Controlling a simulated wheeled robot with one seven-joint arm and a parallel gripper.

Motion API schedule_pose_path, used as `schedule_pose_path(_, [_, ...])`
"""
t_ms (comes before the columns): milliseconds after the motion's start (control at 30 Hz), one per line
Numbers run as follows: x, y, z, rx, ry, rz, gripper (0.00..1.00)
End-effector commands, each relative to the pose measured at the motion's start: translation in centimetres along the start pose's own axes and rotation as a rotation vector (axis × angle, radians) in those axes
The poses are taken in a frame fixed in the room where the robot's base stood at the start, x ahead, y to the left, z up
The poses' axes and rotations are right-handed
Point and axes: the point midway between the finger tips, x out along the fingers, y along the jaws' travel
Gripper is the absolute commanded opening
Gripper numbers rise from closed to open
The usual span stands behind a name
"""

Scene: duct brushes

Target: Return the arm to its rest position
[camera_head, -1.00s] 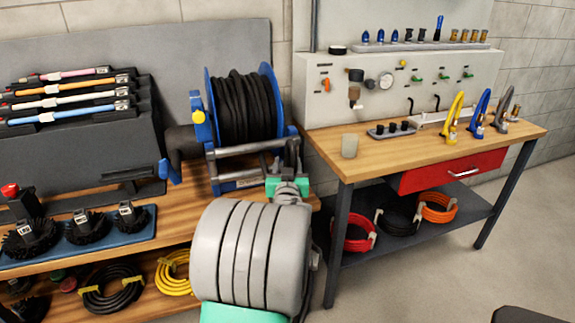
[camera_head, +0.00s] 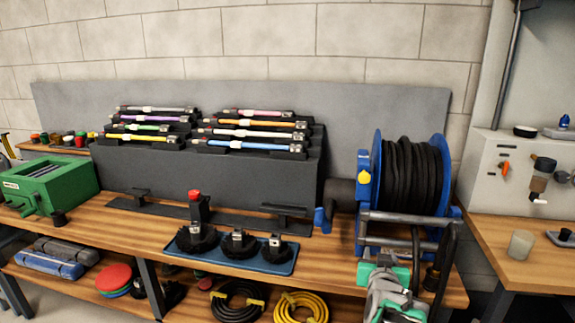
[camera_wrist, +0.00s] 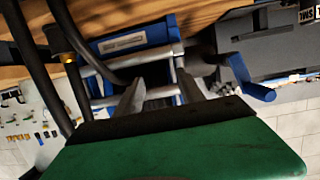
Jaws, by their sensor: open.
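My gripper (camera_wrist: 160,88) is open and empty in the wrist view, its two grey fingers apart with nothing between them. In the head view my teal and grey wrist shows at the lower right, in front of the hose reel (camera_head: 410,180). The reel has blue side discs, wound black hose and a grey tubular frame. The reel's frame and its blue base plate (camera_wrist: 135,38) lie beyond my fingers in the wrist view. I cannot tell the exact gap between the fingers and the reel.
The wooden bench (camera_head: 120,222) carries a rack of colored rods (camera_head: 245,133), a blue tray with black brushes (camera_head: 270,266) and a green box (camera_head: 45,188). A second bench (camera_head: 500,250) stands at the right with a clear cup (camera_head: 521,244). Coiled hoses (camera_head: 300,306) lie on the lower shelf.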

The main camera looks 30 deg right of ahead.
Motion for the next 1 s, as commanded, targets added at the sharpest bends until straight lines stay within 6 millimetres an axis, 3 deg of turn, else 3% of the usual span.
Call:
schedule_pose_path(33, [-0.9, -4.8, -1.1, -0.03, -0.071, -0.094, 0.46])
schedule_pose_path(100, [-2.9, -10.8, -0.4, -0.079, -0.197, -0.208, 0.46])
schedule_pose_path(200, [-7.7, -18.1, 0.8, -0.171, -0.382, -0.356, 0.46])
schedule_pose_path(267, [-11.7, -21.7, 1.6, -0.24, -0.496, -0.435, 0.46])
schedule_pose_path(333, [-16.9, -24.7, 2.6, -0.332, -0.629, -0.513, 0.46])
schedule_pose_path(400, [-22.1, -26.2, 3.5, -0.424, -0.748, -0.57, 0.46])
schedule_pose_path(500, [-27.6, -26.5, 4.4, -0.532, -0.875, -0.61, 0.46])
schedule_pose_path(600, [-30.4, -26.1, 4.9, -0.589, -0.938, -0.623, 0.46])
schedule_pose_path(1000, [-30.8, -25.9, 5.3, -0.602, -0.957, -0.623, 0.46])
